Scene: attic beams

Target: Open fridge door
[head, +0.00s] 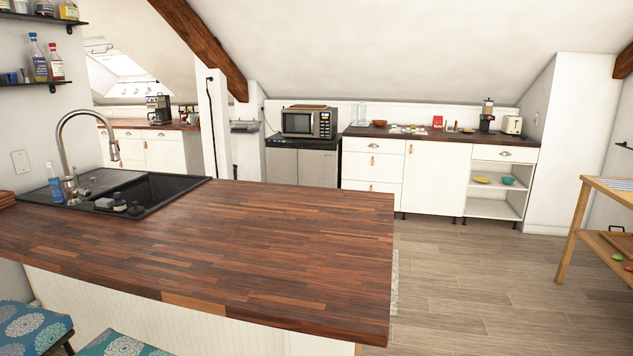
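A low fridge (317,166) with grey metallic front doors and a dark top stands against the far wall, left of the white cabinets. Its front looks closed, and its lower part is partly hidden by the wooden counter. A microwave (309,123) sits on top of it. Neither of my grippers shows in the head view.
A large wooden counter (230,245) with a black sink (145,190) fills the foreground and lies between me and the fridge. The wooden floor (470,275) is open to its right. White cabinets (437,178) line the far wall. A wooden cart (575,225) stands at right.

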